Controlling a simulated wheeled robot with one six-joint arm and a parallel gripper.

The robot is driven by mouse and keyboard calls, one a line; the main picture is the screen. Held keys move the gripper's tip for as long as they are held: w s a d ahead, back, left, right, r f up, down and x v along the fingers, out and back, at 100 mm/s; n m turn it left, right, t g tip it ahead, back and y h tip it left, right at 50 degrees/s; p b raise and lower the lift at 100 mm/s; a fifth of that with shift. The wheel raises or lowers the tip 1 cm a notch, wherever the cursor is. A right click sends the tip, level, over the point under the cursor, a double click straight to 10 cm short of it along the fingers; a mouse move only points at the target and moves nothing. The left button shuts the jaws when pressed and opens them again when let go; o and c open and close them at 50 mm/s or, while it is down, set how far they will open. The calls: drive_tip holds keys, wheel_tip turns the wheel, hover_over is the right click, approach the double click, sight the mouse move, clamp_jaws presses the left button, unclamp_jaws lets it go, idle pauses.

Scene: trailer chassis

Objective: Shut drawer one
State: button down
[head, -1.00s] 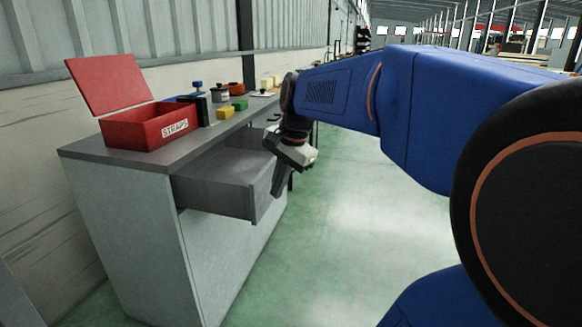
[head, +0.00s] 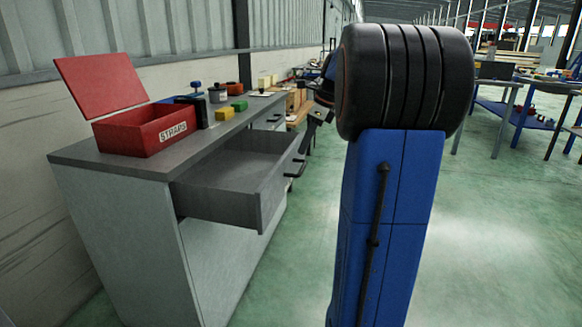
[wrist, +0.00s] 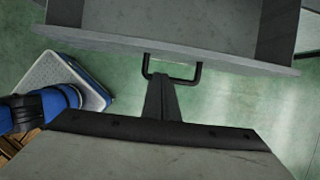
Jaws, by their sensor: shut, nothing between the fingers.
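The grey drawer (head: 222,200) stands pulled out of the grey cabinet (head: 120,230) in the head view, empty inside as far as I see. Its dark handle (head: 297,168) is on the front. The drawer also shows at the top of the wrist view (wrist: 190,22), with its black U-shaped handle (wrist: 172,74) below its front edge. My gripper (wrist: 162,82) is shut and empty, its fingertips at the handle's opening in that view. I cannot tell whether they touch it. In the head view my gripper (head: 308,140) is small and partly hidden by my arm, near the drawer front.
A red box labelled STRAPS (head: 145,130) with its lid up stands on the cabinet top. A yellow block (head: 224,113), a green block (head: 239,105) and other small items lie behind it. Green floor is free right of the drawer. Blue-legged tables (head: 530,95) stand at far right.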

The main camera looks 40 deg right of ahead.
drive_tip(key=x, duration=1)
drive_tip(key=shift+d, duration=0.15)
drive_tip(key=w+a, duration=0.5)
drive_tip(key=w, duration=0.2)
drive_tip(key=w+a, duration=0.5)
drive_tip(key=w, duration=0.2)
drive_tip(key=w+a, duration=0.6)
drive_tip(key=w, duration=0.2)
drive_tip(key=shift+w+a+r, duration=0.1)
drive_tip(key=shift+w+r, duration=0.05)
